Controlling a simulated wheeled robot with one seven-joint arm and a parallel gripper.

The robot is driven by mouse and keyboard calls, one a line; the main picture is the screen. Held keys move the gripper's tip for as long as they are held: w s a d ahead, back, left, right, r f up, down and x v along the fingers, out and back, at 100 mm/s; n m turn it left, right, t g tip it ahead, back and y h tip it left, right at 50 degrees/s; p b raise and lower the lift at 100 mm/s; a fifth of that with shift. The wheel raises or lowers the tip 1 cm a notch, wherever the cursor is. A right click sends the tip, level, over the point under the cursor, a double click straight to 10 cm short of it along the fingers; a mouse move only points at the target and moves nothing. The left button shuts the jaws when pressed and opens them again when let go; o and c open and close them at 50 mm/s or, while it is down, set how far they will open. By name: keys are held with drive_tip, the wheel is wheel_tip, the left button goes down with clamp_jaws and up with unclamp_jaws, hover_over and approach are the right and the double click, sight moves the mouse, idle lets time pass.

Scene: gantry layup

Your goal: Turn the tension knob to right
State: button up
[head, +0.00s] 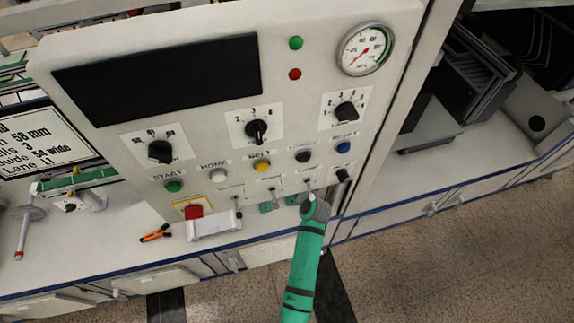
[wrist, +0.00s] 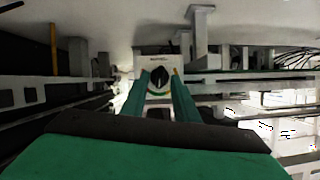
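In the wrist view my gripper (wrist: 162,78) is open, with its two green fingers spread. A dark knob (wrist: 159,75) on a pale plate shows beyond and between the fingertips. The plate's lettering is too small to read, and I cannot tell whether the fingers touch the knob. In the head view my green arm reaches up to the panel's lower right edge, and the fingers are not clearly visible. The panel has three black dial knobs: left (head: 160,151), middle (head: 256,131) and right (head: 346,111). I cannot tell from their labels which one is tension.
The control panel (head: 105,135) also bears a dark screen (head: 160,80), a pressure gauge (head: 364,49), coloured buttons, small levers and a red button (head: 193,211). An orange-handled tool (head: 154,234) lies on the white counter (head: 120,250). Dark racks (head: 470,70) stand to the right.

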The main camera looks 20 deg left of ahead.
drive_tip(key=v, duration=1)
drive_tip(key=shift+s+d, duration=0.1)
drive_tip(key=shift+s, duration=0.05)
drive_tip(key=s+d+f+m+t+h, duration=0.1)
drive_tip(key=s+d+f+m+h, duration=0.3)
drive_tip(key=s, duration=0.6)
drive_tip(key=s+d+f+t+h, duration=0.1)
drive_tip(key=s+d+h, duration=0.1)
drive_tip(key=s+d, duration=0.6)
drive_tip(key=s+r+t+h, duration=0.1)
drive_tip(key=s+r, duration=0.5)
drive_tip(key=s, duration=0.3)
drive_tip(key=s+r+m+t+h, duration=0.1)
drive_tip(key=s+r, duration=0.6)
drive_tip(key=s, duration=0.3)
drive_tip(key=shift+d+r+t, duration=0.15)
drive_tip(key=shift+d+t, duration=0.15)
drive_tip(key=shift+d, duration=0.2)
drive_tip(key=shift+w+a, duration=0.1)
